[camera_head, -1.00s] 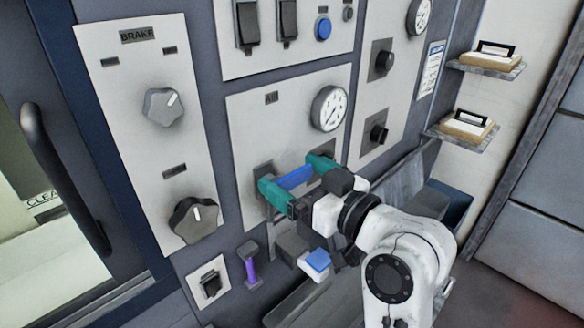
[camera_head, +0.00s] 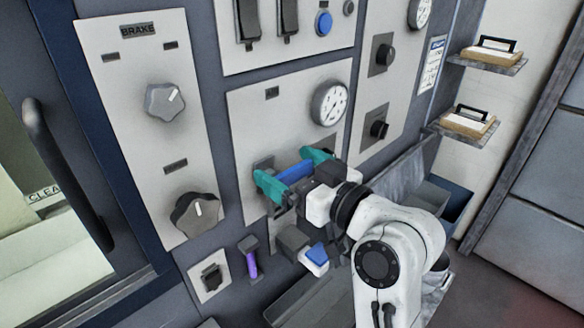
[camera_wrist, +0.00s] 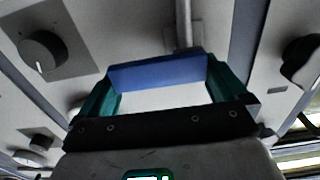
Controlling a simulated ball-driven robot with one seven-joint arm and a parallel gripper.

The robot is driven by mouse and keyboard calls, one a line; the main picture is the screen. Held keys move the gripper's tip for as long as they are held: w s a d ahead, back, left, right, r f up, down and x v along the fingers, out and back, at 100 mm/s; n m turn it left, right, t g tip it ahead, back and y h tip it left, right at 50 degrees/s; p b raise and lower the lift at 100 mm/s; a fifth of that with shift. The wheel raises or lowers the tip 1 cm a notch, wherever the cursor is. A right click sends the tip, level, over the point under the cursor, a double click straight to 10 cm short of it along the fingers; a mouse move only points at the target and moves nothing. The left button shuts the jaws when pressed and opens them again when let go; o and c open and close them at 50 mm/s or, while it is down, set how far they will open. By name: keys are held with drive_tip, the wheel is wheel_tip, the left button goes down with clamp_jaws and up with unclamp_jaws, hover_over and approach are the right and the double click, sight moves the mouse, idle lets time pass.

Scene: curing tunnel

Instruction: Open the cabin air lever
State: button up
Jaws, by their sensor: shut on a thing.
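The cabin air lever shows as a blue bar handle (camera_head: 295,171) on the light panel (camera_head: 245,130) marked AIR, below a round gauge (camera_head: 329,103). My gripper (camera_head: 292,170) has one teal finger at each end of the bar and is shut on it. In the wrist view the blue bar (camera_wrist: 157,72) spans between the teal fingers, and a grey stem behind it runs up to the panel. My gripper's palm hides part of the panel and the lever's mount in the head view.
A BRAKE panel (camera_head: 133,60) with two dark knobs is on the left. Below the lever are a purple handle (camera_head: 250,263) and a blue-and-white part (camera_head: 316,258). A door handle (camera_head: 60,170) is at far left.

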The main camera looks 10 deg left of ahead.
sight(256, 164)
drive_tip(key=shift+n+b, duration=0.4)
drive_tip(key=shift+b, duration=0.05)
drive_tip(key=shift+c, duration=0.3)
drive_tip(key=n+b, duration=0.3)
drive_tip(key=shift+s+r, duration=0.2)
drive_tip(key=n+b, duration=0.3)
drive_tip(key=s+a+n+b, duration=0.1)
drive_tip(key=n, duration=0.1)
drive_tip(key=shift+r+b, duration=0.35)
drive_tip(key=shift+r, duration=0.05)
drive_tip(key=n+b, duration=0.2)
drive_tip(key=n, duration=0.1)
drive_tip(key=s+n+b, duration=0.1)
drive_tip(key=b, duration=0.1)
drive_tip(key=shift+a+r+n, duration=0.1)
drive_tip(key=shift+a+n, duration=0.3)
drive_tip(key=shift+s+a+n+b, duration=0.3)
drive_tip(key=shift+n+b, duration=0.55)
drive_tip(key=shift+n, duration=0.25)
drive_tip(key=shift+s+a+n+b, duration=0.15)
drive_tip(key=shift+s+n+b, duration=0.1)
drive_tip(key=shift+n+b, duration=0.75)
drive_tip(key=o, duration=1.1)
drive_tip(key=shift+c, duration=0.2)
drive_tip(key=v, duration=1.1)
drive_tip(key=shift+r, duration=0.15)
